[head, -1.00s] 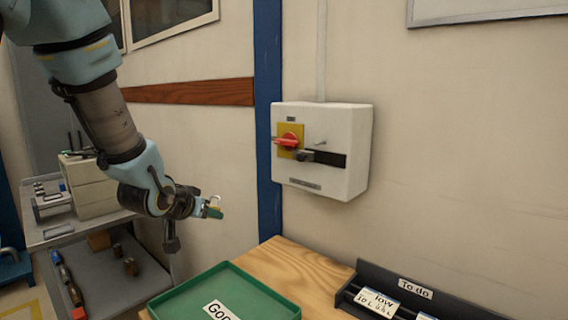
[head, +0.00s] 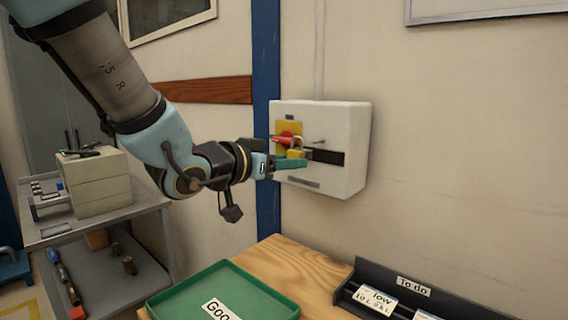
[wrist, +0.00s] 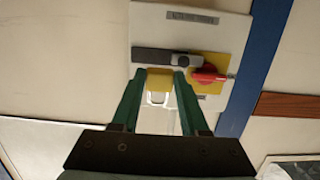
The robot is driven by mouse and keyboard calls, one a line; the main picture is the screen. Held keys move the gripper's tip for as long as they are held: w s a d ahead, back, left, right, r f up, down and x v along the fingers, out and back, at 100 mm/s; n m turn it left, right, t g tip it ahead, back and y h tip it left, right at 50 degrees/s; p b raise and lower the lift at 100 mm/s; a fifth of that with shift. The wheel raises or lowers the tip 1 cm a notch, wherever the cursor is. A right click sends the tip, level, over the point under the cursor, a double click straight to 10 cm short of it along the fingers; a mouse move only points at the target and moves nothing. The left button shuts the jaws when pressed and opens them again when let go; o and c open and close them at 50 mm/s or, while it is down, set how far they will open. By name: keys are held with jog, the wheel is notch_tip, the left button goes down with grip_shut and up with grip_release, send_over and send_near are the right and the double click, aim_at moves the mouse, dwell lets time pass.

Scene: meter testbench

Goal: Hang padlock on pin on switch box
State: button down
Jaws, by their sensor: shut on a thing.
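The switch box (head: 355,125) is a white box on the wall, with a red rotary handle (head: 281,140) on a yellow plate and a dark strip. A thin pin (head: 318,141) sticks out of its front, right of the handle. My gripper (head: 292,162) has green fingers and is shut on the padlock (head: 296,154), which has a yellow body and a pale shackle pointing up. The padlock is in front of the box, left of and a little below the pin in the head view. In the wrist view the padlock (wrist: 159,79) sits between the fingertips. I cannot make out the pin there.
A green tray (head: 171,304) and a dark "To do" rack (head: 452,305) are on the wooden table (head: 290,270) below. A blue post (head: 267,60) runs beside the box. A grey shelf trolley (head: 60,240) stands at left. The wall right of the box is clear.

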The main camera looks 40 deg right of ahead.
jog(key=shift+r+b+x, duration=0.2)
jog(key=shift+b+x, duration=0.2)
jog(key=shift+x, duration=1.55)
jog(key=shift+r+b+x, duration=0.25)
jog(key=shift+b+x, duration=0.1)
jog(key=shift+x, duration=1.55)
jog(key=shift+d+f, duration=0.15)
jog(key=shift+c, duration=1.8)
grip_release()
jog(key=shift+w, duration=0.1)
